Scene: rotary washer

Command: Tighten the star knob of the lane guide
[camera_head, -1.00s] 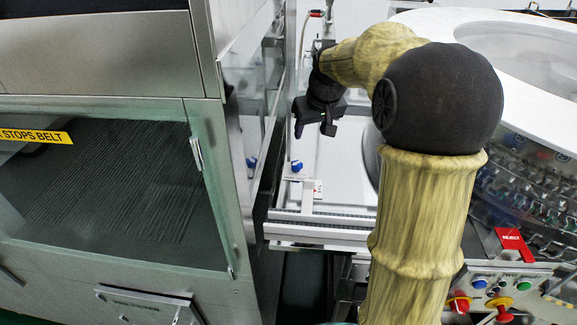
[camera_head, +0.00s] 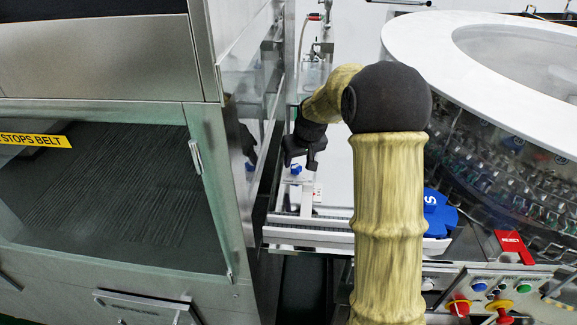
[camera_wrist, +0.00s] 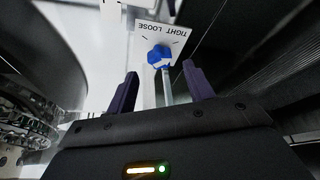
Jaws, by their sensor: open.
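The star knob (camera_head: 296,169) is small and blue and sits on the narrow lane assembly in the head view. In the wrist view the blue knob (camera_wrist: 160,57) is on a white plate (camera_wrist: 146,36) printed "TIGHT LOOSE", which appears upside down. My gripper (camera_head: 301,163) is just above the knob in the head view, partly covering the area behind it. In the wrist view my gripper (camera_wrist: 161,70) has its two dark purple fingers apart, with the knob ahead, between and slightly beyond the tips. I see no contact. The knob's exact angle is too small to tell.
A steel cabinet with a glass door (camera_head: 115,195) stands at left, close to the lane. A round white-rimmed machine (camera_head: 410,50) is at right. A control panel (camera_head: 485,290) with red buttons and a blue part (camera_head: 437,208) lie at lower right.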

